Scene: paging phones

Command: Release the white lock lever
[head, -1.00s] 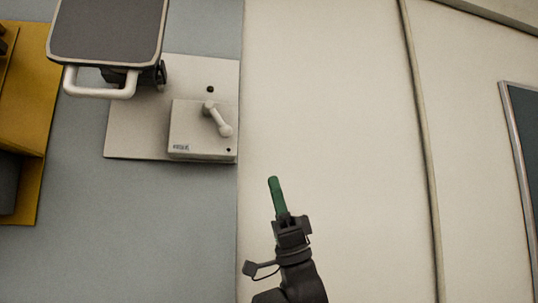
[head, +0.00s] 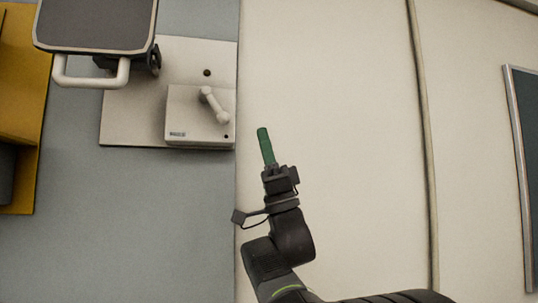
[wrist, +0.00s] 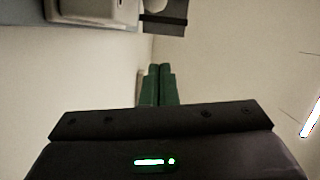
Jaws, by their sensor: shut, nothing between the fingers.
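The white lock lever (head: 214,104) sits on the front of a pale box (head: 183,125) in the head view. It slants from upper left to lower right. My gripper (head: 263,131) has green fingers, shut together with nothing between them. In the picture it is to the right of and a little below the lever, apart from it. In the wrist view the green fingertips (wrist: 160,68) point ahead, close together. Part of a pale box shows at the top left there, but I cannot make out the lever.
A dark-topped panel with a white handle (head: 92,76) is up and left of the box. A pale backing plate (head: 118,120) is behind the box. A yellow unit (head: 22,100) stands at far left. The pale surface (head: 340,130) on the right is bare near my gripper.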

